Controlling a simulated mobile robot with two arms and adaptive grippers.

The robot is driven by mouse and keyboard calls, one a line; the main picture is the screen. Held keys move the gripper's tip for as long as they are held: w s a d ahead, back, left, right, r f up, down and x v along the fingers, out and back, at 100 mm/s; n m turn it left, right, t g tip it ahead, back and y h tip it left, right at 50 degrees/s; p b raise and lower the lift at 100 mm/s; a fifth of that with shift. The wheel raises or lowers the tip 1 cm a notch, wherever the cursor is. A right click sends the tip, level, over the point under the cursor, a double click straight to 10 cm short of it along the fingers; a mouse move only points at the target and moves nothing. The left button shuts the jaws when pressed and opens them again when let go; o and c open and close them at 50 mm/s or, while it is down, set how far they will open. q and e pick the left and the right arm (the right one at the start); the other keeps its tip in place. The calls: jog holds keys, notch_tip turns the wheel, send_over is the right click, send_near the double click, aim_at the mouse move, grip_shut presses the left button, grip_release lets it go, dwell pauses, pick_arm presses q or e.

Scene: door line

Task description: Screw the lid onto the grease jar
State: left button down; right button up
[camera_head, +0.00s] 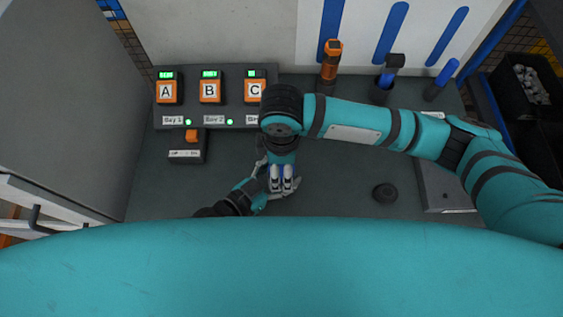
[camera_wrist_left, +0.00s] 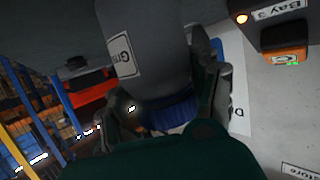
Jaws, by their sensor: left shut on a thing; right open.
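A grey jar (camera_wrist_left: 165,45) with a white, partly readable label fills the middle of the left wrist view. A blue band (camera_wrist_left: 172,115) shows at its lower picture end; I cannot tell whether this is the lid. My left gripper (camera_head: 264,184) is shut on the jar from the side; its fingers show on both sides in the left wrist view. My right gripper (camera_head: 282,184) is open and points down over the jar, its pale fingertips close to the left fingers. Some blue shows between them. The right gripper and arm hide most of the jar in the head view.
A panel (camera_head: 213,122) with orange switches A, B and C stands at the back left. A small switch box (camera_head: 187,153) sits before it. A dark round piece (camera_head: 385,192) lies on the bench (camera_head: 335,180) at the right. Upright tools, including an orange one (camera_head: 330,62), stand behind.

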jog(key=shift+r, duration=2.25)
jog(key=shift+o, duration=0.3)
jog(key=o, duration=0.4)
notch_tip(320, 180, up, 12)
